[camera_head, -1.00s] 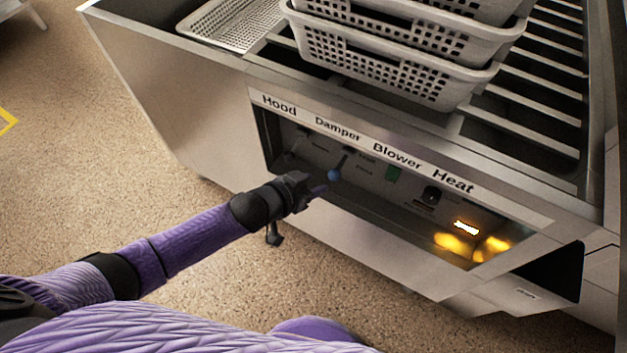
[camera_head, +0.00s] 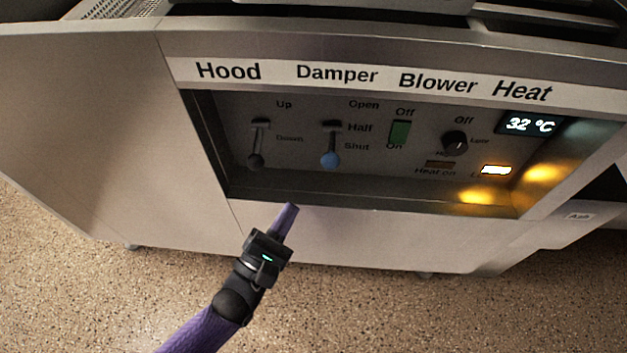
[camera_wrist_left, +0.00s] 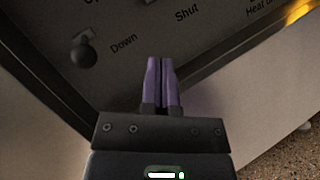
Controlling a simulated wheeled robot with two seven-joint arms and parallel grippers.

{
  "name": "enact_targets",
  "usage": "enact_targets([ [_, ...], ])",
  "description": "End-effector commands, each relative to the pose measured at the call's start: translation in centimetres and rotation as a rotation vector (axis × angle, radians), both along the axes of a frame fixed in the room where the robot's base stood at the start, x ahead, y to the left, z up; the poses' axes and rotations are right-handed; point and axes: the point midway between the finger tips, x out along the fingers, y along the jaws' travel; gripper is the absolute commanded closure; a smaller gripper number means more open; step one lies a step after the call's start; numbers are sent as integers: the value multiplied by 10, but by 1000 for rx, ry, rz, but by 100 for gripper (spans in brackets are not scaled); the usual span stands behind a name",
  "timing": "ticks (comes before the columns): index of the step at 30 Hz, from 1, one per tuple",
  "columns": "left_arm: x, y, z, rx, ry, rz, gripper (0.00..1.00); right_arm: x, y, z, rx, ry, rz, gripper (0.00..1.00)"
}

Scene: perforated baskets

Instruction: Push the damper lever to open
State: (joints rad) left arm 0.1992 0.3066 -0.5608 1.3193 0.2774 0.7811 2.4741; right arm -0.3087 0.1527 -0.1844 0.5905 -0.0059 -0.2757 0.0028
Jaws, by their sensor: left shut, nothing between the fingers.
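The damper lever (camera_head: 331,146) has a blue ball knob that hangs down beside the word Shut, under the Damper label (camera_head: 337,75). Its Open, Half and Shut marks run from top to bottom at its right. My left gripper (camera_head: 288,212) is shut and empty, in front of and below the panel recess, lower left of the blue knob and apart from it. In the left wrist view its purple fingers (camera_wrist_left: 160,85) are together and point at the panel near the word Shut; the blue knob does not show there. My right gripper is not in view.
The hood lever (camera_head: 257,144), with a dark knob, hangs down left of the damper lever; it also shows in the left wrist view (camera_wrist_left: 83,51). A green blower switch (camera_head: 400,132), a heat dial (camera_head: 454,142) and a 32 °C display (camera_head: 530,125) are on the right. The recess has a lower ledge (camera_head: 370,190).

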Motion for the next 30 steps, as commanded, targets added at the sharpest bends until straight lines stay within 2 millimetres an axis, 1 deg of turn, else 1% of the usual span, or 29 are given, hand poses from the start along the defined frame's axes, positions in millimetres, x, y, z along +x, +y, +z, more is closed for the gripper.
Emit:
enact_targets([
  [3,22,-11,4,-2,0,0,100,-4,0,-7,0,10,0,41],
  [5,33,-17,8,-2,0,0,100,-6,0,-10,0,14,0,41],
  [6,38,-21,13,-4,0,0,100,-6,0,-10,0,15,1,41],
  [9,41,-31,29,-2,-2,0,100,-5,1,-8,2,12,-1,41],
  [13,45,-39,38,0,0,0,100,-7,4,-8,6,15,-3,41],
  [18,46,-42,42,1,1,0,100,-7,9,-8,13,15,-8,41],
  [26,46,-42,42,2,2,0,100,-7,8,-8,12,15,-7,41],
  [30,45,-42,48,4,21,-1,100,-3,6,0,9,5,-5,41],
])
